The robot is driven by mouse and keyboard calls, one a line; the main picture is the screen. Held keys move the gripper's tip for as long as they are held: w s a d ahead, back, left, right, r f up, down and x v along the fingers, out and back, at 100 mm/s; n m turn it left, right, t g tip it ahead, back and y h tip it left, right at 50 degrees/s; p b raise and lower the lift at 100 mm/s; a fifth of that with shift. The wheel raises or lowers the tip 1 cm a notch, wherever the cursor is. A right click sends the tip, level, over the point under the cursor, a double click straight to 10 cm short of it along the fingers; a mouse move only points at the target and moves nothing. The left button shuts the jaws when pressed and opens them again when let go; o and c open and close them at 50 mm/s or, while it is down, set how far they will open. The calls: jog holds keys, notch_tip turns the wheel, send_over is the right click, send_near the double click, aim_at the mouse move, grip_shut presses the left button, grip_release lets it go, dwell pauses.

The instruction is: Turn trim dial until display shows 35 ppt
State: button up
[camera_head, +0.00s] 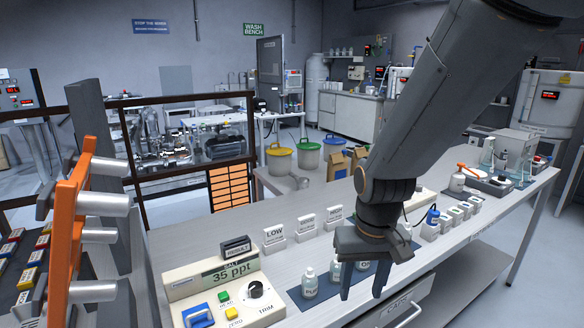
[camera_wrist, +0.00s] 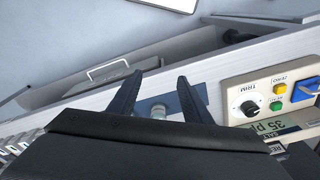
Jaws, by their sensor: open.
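The salt meter (camera_head: 203,293) is a cream box on the bench at the lower middle of the head view. Its display (camera_head: 232,271) reads 35 ppt. The black trim dial (camera_head: 256,289) is on its right side, beside a green READ button (camera_head: 223,296) and a yellow ZERO button (camera_head: 233,314). The dial also shows in the wrist view (camera_wrist: 249,108). My gripper (camera_head: 361,294) is open and empty, to the right of the meter and apart from the dial, over small bottles. In the wrist view its fingers (camera_wrist: 157,97) point down towards a bottle.
Small white bottles (camera_head: 309,283) stand on a blue mat (camera_head: 297,294) under my gripper. White cards marked LOW (camera_head: 274,238) and others stand behind. A dark RESULT block (camera_head: 236,246) sits behind the meter. An orange-and-grey rack (camera_head: 68,240) rises at the left.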

jog(key=s+d+f, duration=0.2)
jog(key=s+d, duration=0.2)
jog(key=d, duration=0.1)
jog(key=shift+s+d+m, duration=0.3)
jog(key=shift+d+m, duration=0.05)
jog(key=shift+m, duration=0.05)
dwell(1.4)
